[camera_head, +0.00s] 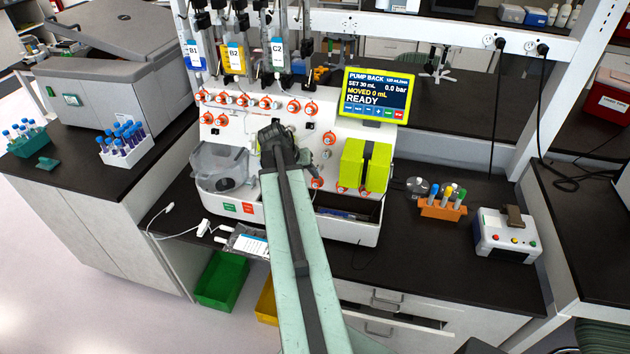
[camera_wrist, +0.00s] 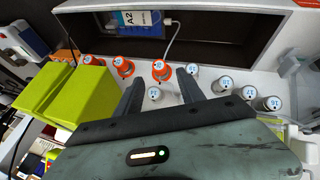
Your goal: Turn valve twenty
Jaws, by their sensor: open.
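The cell processor (camera_head: 230,140) is a white panel carrying several small round valves with orange surrounds. My gripper (camera_head: 283,145) is in front of the panel's middle and hides part of it. In the wrist view, my gripper (camera_wrist: 162,88) is open, its two dark fingers pointing at the panel. A white numbered knob (camera_wrist: 154,93) shows between the fingers. An orange-ringed valve (camera_wrist: 161,69) is just beyond them, with another orange valve (camera_wrist: 123,66) to its left. Several white knobs (camera_wrist: 222,85) lie to the right. The numbers are too small to tell which valve is twenty.
Yellow-green blocks (camera_head: 365,163) stick out from the panel beside my gripper and show in the wrist view (camera_wrist: 80,105). The display (camera_head: 378,95) reads READY. A clear domed bowl (camera_head: 220,165) is at the panel's left. An orange tube rack (camera_head: 443,207) stands on the right bench.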

